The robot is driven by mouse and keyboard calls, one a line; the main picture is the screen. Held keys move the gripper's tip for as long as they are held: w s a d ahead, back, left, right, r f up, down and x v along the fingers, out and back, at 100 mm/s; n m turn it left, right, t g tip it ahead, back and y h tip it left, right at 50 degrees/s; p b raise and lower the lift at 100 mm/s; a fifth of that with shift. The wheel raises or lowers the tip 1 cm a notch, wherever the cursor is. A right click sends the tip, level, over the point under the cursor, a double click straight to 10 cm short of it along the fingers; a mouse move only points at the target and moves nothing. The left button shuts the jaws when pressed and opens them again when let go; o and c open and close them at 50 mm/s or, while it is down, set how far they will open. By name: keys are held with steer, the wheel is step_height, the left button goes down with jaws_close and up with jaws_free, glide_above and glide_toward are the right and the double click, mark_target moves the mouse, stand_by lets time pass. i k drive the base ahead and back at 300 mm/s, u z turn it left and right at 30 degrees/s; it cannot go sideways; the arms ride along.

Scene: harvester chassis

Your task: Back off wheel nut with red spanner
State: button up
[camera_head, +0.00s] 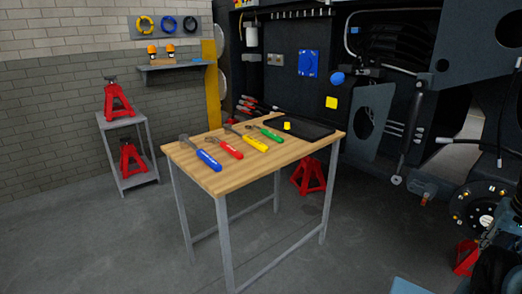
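The red spanner (229,150) lies flat on the wooden table (208,178), between the blue spanner (208,160) and the yellow spanner (256,143). Its grey metal end points to the back left and its red handle to the front right. A round dark wheel hub (472,207) with several small studs or nuts around its face is at the right; which nut is meant I cannot tell. Dark parts that may be my arm cover the lower right corner beside the hub. I cannot make out my gripper's fingers, and nothing touches the red spanner.
A green spanner (271,134) and a black tray (318,131) with a yellow piece (287,126) share the table. Red stands are under the table (309,176), near the hub (465,258) and on a grey rack (153,172). The floor left and front is clear.

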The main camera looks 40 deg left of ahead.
mark_target(236, 153)
steer(key=u, duration=2.25)
steer(key=k, duration=1.25)
steer(key=z, duration=0.45)
steer(key=i, duration=1.9)
steer(key=u, duration=0.15)
